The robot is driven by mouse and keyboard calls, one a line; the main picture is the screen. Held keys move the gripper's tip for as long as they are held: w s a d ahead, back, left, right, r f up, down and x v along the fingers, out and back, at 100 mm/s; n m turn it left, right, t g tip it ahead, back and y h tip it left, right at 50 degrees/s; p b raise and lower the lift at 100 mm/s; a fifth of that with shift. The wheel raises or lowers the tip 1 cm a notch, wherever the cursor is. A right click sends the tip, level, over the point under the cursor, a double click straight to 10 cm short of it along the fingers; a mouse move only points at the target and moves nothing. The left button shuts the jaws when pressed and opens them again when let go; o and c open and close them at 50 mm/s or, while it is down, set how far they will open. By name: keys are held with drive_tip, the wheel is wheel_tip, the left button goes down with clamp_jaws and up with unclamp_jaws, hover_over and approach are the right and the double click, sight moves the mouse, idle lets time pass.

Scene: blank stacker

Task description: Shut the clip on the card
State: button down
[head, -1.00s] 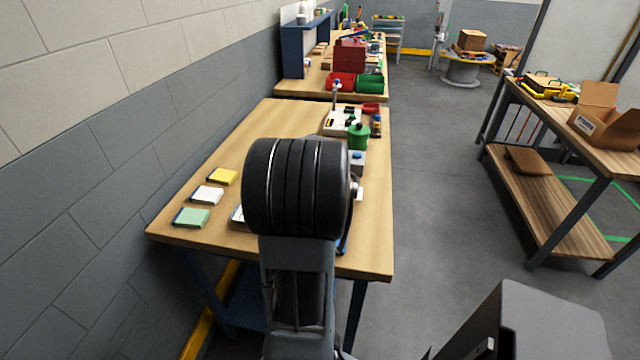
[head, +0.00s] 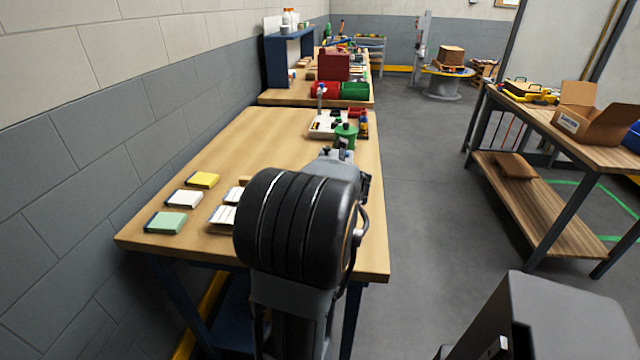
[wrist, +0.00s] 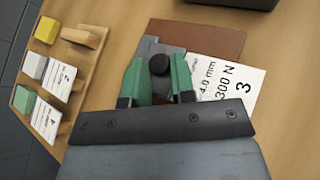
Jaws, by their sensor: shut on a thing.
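In the wrist view, a white card (wrist: 238,82) printed "4.0 mm", "300 N" and "3" lies on a brown board (wrist: 215,38). A grey clip plate (wrist: 146,48) with a round black knob (wrist: 159,65) sits beside the card at the board's left part. My gripper (wrist: 160,76) has green fingers, one on each side of the knob, and is shut on it. The fingers and the dark gripper body hide the lower part of the clip and board. Whether the clip presses on the card cannot be told.
A wooden rack (wrist: 88,72) with white labelled cards stands to the left in the wrist view. Yellow (head: 203,180), white (head: 184,199) and green (head: 167,222) pads lie at the bench's left. The bench's middle left is clear.

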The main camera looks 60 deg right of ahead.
drive_tip(key=shift+f+t, duration=0.15)
drive_tip(key=shift+t, duration=0.15)
idle(0.4)
drive_tip(key=c, duration=1)
unclamp_jaws()
drive_tip(key=shift+o, duration=0.2)
drive_tip(key=p+v, duration=0.1)
drive_tip(key=v, duration=1.2)
drive_tip(key=shift+s+a+p, duration=0.15)
drive_tip(key=shift+s+p, duration=0.15)
drive_tip(key=shift+p, duration=0.1)
